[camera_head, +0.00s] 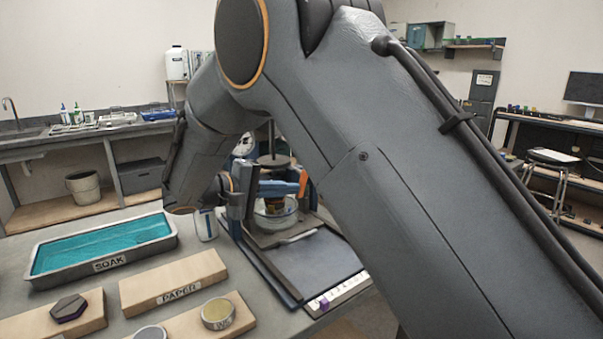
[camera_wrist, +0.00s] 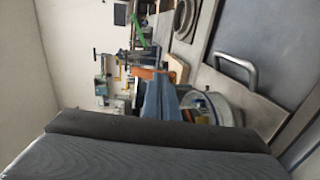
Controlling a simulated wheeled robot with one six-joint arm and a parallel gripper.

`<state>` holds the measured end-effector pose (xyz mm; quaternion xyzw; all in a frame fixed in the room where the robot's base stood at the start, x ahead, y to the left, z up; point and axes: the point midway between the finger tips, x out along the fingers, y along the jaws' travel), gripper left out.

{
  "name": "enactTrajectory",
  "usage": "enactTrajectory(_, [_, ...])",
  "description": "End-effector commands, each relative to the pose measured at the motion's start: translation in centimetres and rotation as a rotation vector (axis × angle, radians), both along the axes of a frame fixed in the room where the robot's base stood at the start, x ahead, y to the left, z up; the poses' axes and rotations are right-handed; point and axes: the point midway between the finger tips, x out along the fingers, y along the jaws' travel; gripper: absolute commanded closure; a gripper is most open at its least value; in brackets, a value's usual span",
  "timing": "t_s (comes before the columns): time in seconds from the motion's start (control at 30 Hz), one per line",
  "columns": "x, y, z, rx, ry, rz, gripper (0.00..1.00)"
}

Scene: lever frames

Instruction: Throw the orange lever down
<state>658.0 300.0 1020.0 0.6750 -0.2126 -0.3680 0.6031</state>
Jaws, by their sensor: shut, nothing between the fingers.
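The orange lever (camera_head: 303,183) shows as a small orange piece by a blue bar (camera_head: 278,188), roughly level, on a dark press-like frame. In the wrist view the orange part (camera_wrist: 150,74) and the blue bar (camera_wrist: 160,98) lie near the middle, beyond my gripper. My gripper (camera_wrist: 160,140) is shut and empty, its dark body filling the bottom of that view. In the head view my arm hides much of the frame, and my wrist is left of the lever. The gripper appears apart from the orange part; exact distance is unclear.
A clear round dish (camera_head: 277,217) sits beneath the lever. A teal SOAK tray (camera_head: 168,240), a PAPER block (camera_head: 172,282) and a white cup (camera_head: 205,225) stand to the left. A dark flat plate (camera_head: 315,262) lies in front. A metal handle (camera_wrist: 236,72) shows in the wrist view.

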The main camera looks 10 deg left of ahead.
Motion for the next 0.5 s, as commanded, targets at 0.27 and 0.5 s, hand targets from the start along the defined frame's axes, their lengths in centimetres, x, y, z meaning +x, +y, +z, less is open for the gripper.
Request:
enactTrajectory(0.27, [0.45,-0.6,-0.99,-0.019,-0.016,-0.003,1.0])
enactTrajectory(0.5, [0.63,-0.84,-1.28,-0.019,-0.015,-0.003,1.0])
